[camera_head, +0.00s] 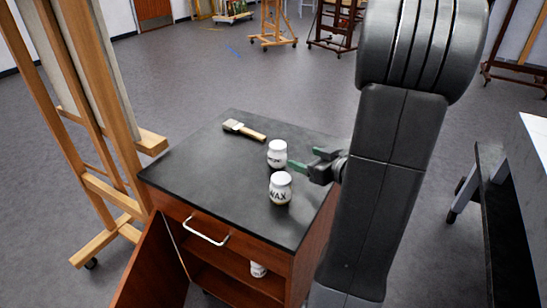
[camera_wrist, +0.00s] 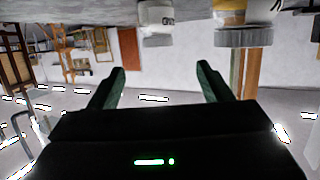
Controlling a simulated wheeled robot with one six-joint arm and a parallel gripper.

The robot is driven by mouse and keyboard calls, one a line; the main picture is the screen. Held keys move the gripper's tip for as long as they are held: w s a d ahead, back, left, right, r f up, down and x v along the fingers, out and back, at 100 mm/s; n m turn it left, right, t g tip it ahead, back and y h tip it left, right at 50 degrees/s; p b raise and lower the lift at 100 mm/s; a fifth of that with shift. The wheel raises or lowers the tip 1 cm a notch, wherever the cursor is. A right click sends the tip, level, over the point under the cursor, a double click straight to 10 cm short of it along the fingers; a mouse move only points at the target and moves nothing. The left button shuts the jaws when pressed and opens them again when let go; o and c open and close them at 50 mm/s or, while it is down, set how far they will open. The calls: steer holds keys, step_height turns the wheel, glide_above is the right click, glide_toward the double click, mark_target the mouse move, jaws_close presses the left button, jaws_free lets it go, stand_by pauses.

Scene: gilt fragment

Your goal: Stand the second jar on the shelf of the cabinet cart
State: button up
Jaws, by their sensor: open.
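The cabinet cart (camera_head: 210,170) has a dark top and an open front. Two white-lidded jars stand upright on its top: a far jar (camera_head: 277,153) and a nearer jar marked WAX (camera_head: 280,188). The wrist view is upside down; both top jars, a left one (camera_wrist: 155,22) and a right one (camera_wrist: 244,22), show beyond the open fingers (camera_wrist: 162,66).
A brush (camera_head: 244,130) lies at the back of the cart top. The cart door (camera_head: 150,265) hangs open at the left, below a drawer handle (camera_head: 205,230). A wooden easel (camera_head: 85,130) stands close at left, and a table (camera_head: 510,190) at right. Floor behind is mostly clear.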

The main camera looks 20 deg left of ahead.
mark_target(279, 145)
steer(key=x, duration=0.8)
steer(key=shift+a+f+b, duration=0.1)
steer(key=shift+a+b, duration=0.05)
steer(key=shift+b, duration=0.15)
steer(key=shift+w+a, duration=0.35)
steer(key=shift+a, duration=0.15)
steer(key=x, duration=0.4)
steer(key=shift+w+a, duration=0.1)
steer(key=shift+w, duration=0.2)
steer(key=shift+c, duration=0.2)
steer(key=shift+r, duration=0.3)
steer(key=c, duration=1.2)
